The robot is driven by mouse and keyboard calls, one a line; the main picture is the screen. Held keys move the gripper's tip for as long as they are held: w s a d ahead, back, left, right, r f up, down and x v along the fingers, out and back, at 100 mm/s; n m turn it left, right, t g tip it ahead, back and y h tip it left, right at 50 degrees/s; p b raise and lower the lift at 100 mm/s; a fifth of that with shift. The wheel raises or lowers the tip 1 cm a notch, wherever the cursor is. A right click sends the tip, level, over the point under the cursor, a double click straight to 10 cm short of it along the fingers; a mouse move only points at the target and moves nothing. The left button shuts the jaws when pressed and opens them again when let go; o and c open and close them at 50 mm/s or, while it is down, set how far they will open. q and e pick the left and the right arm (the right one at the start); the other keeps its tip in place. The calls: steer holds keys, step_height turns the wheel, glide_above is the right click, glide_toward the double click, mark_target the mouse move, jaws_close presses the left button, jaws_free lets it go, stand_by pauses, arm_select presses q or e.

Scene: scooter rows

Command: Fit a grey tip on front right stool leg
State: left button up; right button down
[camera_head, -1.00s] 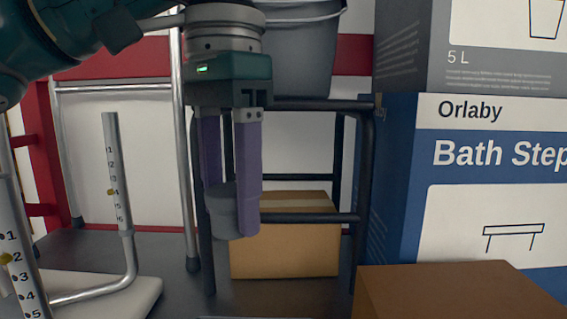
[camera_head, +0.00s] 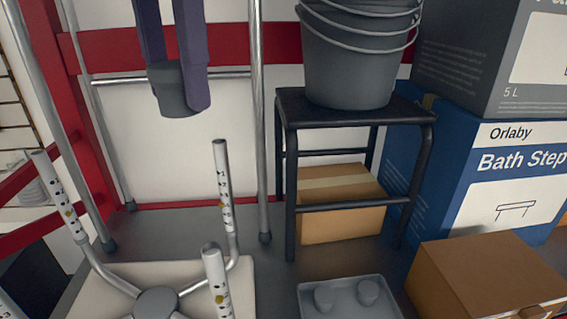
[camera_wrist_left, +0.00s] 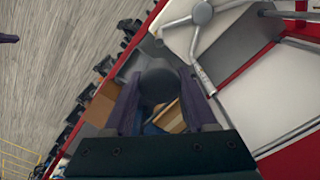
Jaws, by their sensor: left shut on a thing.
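My left gripper (camera_head: 180,82) has purple fingers shut on a grey tip (camera_head: 171,100), held in the air at the upper left of the head view. The tip also shows between the fingers in the left wrist view (camera_wrist_left: 159,84). The stool lies upside down, its pale seat (camera_head: 245,290) below and white legs with numbered holes pointing up. The near right leg (camera_head: 217,283) stands bare-ended, lower than the gripper in the picture and apart from it. A back leg (camera_head: 222,170) and a left leg (camera_head: 58,195) also show.
A grey tray (camera_head: 385,309) with two grey tips (camera_head: 368,291) sits right of the stool. A black step stool (camera_head: 290,112) bearing grey buckets (camera_head: 350,65), a brown box (camera_head: 485,275) and a blue box (camera_head: 465,175) stand further right. A chrome frame post (camera_head: 257,120) rises behind.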

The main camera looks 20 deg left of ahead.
arm_select(q)
step_height(320, 180, down, 5)
steer(key=p, duration=0.2)
glide_above(211, 249)
step_height(211, 249, down, 8)
steer(key=shift+r, duration=0.1)
step_height(211, 249, down, 4)
steer(key=shift+r+p, duration=0.25)
steer(key=shift+p, duration=0.15)
steer(key=shift+a+f, duration=0.1)
steer(key=shift+f, duration=0.45)
steer(key=shift+f, duration=0.55)
